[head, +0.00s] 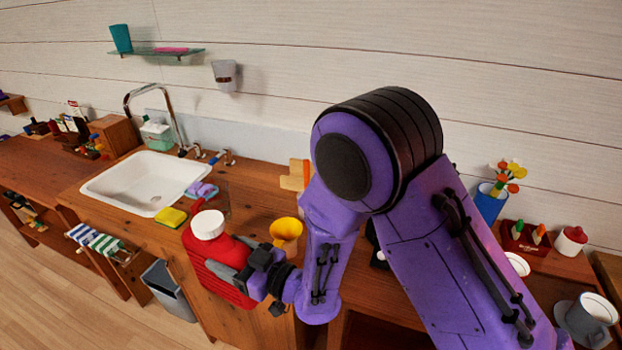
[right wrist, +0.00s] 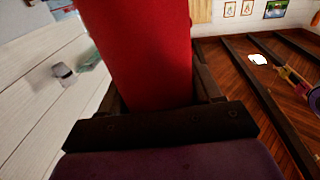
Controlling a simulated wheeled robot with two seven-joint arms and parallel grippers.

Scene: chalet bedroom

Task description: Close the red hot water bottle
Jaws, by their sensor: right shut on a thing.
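The red hot water bottle (head: 205,252) stands roughly upright by the front edge of the wooden counter, with a white cap (head: 208,224) on its top. I cannot tell how tight the cap sits. My right gripper (head: 235,277) is shut on the bottle's body from the right. In the right wrist view the red body (right wrist: 145,50) fills the space between the fingers, and its top is out of view. My left gripper is not in the head view.
A yellow funnel (head: 286,230) stands right of the bottle. A yellow sponge (head: 171,217) and a white sink (head: 140,184) are to the left. A grey bin (head: 168,290) stands below. My right arm hides part of the counter.

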